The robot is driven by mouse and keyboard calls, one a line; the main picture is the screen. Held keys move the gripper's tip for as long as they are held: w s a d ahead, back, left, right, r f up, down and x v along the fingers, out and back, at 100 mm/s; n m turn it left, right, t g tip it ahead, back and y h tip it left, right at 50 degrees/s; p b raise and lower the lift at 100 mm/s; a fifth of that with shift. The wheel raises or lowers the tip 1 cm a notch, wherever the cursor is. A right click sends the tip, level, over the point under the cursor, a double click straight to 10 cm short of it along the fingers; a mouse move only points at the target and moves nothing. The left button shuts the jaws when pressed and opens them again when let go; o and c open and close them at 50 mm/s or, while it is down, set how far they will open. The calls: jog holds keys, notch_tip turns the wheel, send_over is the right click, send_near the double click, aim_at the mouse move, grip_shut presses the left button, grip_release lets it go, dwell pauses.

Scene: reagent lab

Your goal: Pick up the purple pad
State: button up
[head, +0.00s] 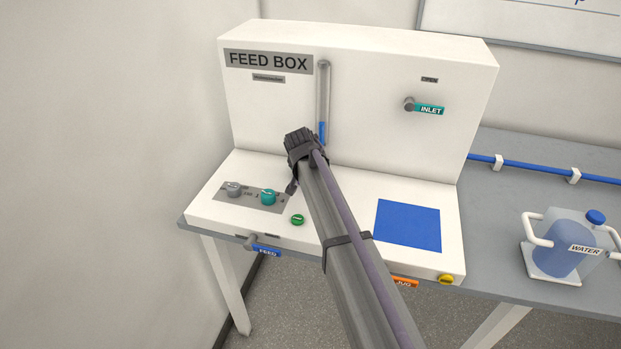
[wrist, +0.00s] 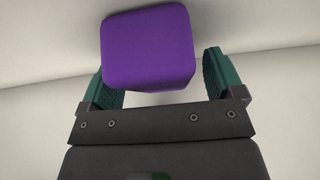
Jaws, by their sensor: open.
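The purple pad (wrist: 148,46) is a rounded purple block in the upper middle of the wrist view. My gripper (wrist: 163,72) is open, with a green finger on either side of the pad in that view. The pad overlaps part of the left finger, and a narrow gap shows between it and the right finger. I cannot tell whether the left finger touches it. In the head view my arm reaches up to the white feed box (head: 405,75). The gripper's fingers and the pad cannot be made out there; the arm may hide them.
The feed box's lower shelf carries knobs (head: 268,197), a green button (head: 297,220) and a blue square (head: 408,225). An inlet valve (head: 425,108) juts from its upright face. A water jug (head: 567,245) stands on the grey bench (head: 500,262) at right. A wall (head: 110,150) is close at left.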

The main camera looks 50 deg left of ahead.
jog(key=shift+r, duration=0.15)
jog(key=c, duration=1)
jog(key=shift+s+d+r, duration=0.1)
jog(key=shift+s+r+p, duration=0.1)
jog(key=shift+r+p, duration=0.25)
jog(key=shift+p, duration=0.15)
notch_tip(320, 180, up, 7)
jog(key=p, duration=0.6)
jog(key=shift+d+f+p, duration=0.1)
jog(key=shift+f+p, duration=0.1)
jog(key=shift+p, duration=0.1)
jog(key=s+d, duration=1.1)
jog(key=s, duration=0.5)
jog(key=shift+d+f+b, duration=0.2)
jog(key=shift+f+b, duration=0.05)
jog(key=shift+b, duration=0.05)
